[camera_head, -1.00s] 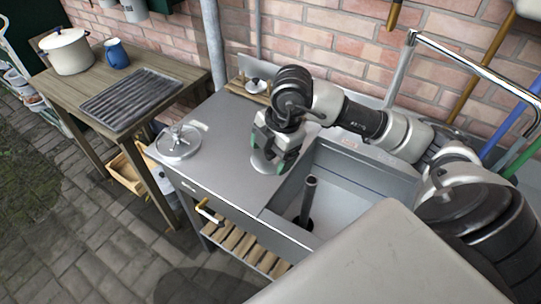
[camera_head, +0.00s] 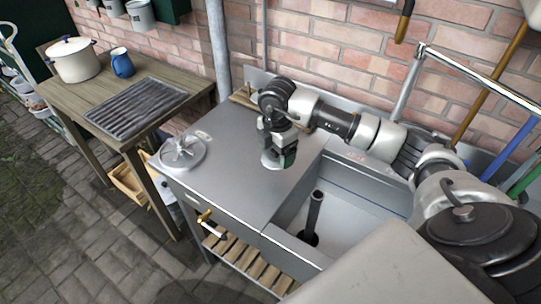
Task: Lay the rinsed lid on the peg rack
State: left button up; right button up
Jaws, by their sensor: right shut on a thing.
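My right gripper (camera_head: 275,146) is over the steel counter, left of the sink, pointing down. It is shut on a small greyish round piece, probably the lid (camera_head: 270,160), whose lower edge shows under the fingers close to the counter. The fingers hide much of it, and I cannot tell whether it touches the counter. A low wooden rack (camera_head: 243,97), probably the peg rack, sits at the counter's back edge behind my right wrist. My arm hides part of it, and its pegs are not clear. My left gripper is not in view.
The sink (camera_head: 345,215) holds an upright dark pipe (camera_head: 314,212). A wooden table (camera_head: 190,92) carries a ribbed tray (camera_head: 137,104), blue mug (camera_head: 121,63) and cream pot (camera_head: 75,62).

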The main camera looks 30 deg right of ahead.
aim_at(271, 158)
jog(key=w+f, duration=0.2)
jog(key=w, duration=0.1)
jog(key=shift+d, duration=0.15)
notch_tip(271, 158, down, 2)
jog(key=shift+f+p, duration=0.25)
jog(key=shift+p, duration=0.5)
jog(key=shift+w+f, duration=0.1)
jog(key=shift+f, duration=0.45)
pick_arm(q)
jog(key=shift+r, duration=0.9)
pick_arm(e)
jog(key=shift+f, duration=0.1)
jog(key=o, duration=0.8)
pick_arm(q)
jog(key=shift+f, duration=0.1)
pick_arm(e)
jog(key=shift+o, duration=0.2)
